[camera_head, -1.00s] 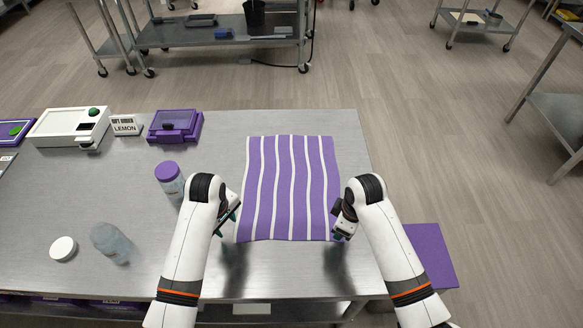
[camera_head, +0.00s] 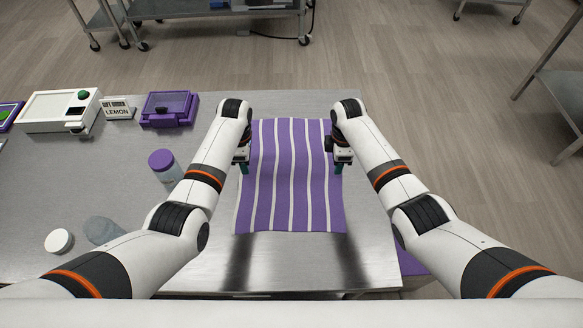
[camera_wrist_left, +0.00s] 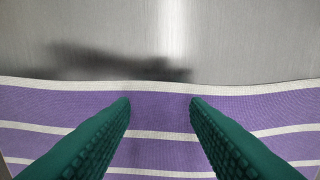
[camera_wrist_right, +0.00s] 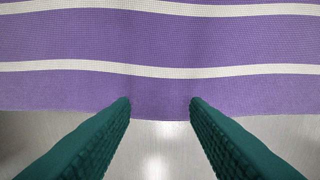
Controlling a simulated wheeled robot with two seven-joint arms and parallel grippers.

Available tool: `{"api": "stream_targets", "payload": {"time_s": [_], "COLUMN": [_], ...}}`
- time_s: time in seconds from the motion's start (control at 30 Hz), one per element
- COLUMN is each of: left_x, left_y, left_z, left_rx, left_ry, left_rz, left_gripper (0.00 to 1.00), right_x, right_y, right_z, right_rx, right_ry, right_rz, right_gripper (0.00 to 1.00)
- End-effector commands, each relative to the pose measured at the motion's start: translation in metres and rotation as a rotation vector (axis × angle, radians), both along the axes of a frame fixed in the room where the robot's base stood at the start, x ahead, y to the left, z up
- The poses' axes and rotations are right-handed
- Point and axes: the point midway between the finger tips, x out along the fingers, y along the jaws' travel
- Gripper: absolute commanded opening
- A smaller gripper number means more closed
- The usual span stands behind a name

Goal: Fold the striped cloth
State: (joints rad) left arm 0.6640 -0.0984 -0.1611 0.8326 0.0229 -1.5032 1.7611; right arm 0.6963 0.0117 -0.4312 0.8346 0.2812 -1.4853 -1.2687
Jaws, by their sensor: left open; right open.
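The purple and white striped cloth (camera_head: 291,190) lies flat and unfolded on the steel table, its stripes running away from me. My left gripper (camera_head: 244,168) is at the cloth's left edge, and my right gripper (camera_head: 338,166) is at its right edge. In the left wrist view the open fingers (camera_wrist_left: 160,100) reach over the cloth (camera_wrist_left: 160,152) near its edge, with nothing between them. In the right wrist view the open fingers (camera_wrist_right: 160,100) point at the cloth's border (camera_wrist_right: 160,92), also empty. I cannot tell whether the fingertips touch the cloth.
The steel table (camera_head: 215,262) is bare in front of the cloth. To the left are a purple-lidded jar (camera_head: 163,165), a clear jar (camera_head: 102,230), a white lid (camera_head: 59,241), a purple box (camera_head: 168,108), a LEMON sign (camera_head: 118,108) and a white device (camera_head: 60,110).

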Motion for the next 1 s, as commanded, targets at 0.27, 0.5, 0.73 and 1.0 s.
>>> {"api": "stream_targets", "payload": {"time_s": [0.27,0.5,0.73,1.0], "left_x": [0.000,0.000,0.000,-0.001], "left_y": [0.000,0.000,0.000,0.000], "left_z": [-0.013,-0.013,-0.015,-0.016], "left_rx": [0.001,0.000,0.000,0.000], "left_ry": [-0.001,-0.001,-0.001,0.000], "left_rz": [0.000,-0.001,-0.001,-0.001], "left_gripper": [0.42,0.42,0.30,0.08], "right_x": [0.000,0.000,0.000,-0.001], "right_y": [0.000,0.000,0.000,0.000], "right_z": [-0.013,-0.013,-0.015,-0.015], "right_rx": [0.000,0.000,0.000,0.000], "right_ry": [-0.001,-0.001,0.000,0.000], "right_rz": [-0.001,-0.001,-0.001,-0.001], "right_gripper": [0.42,0.42,0.30,0.08]}}
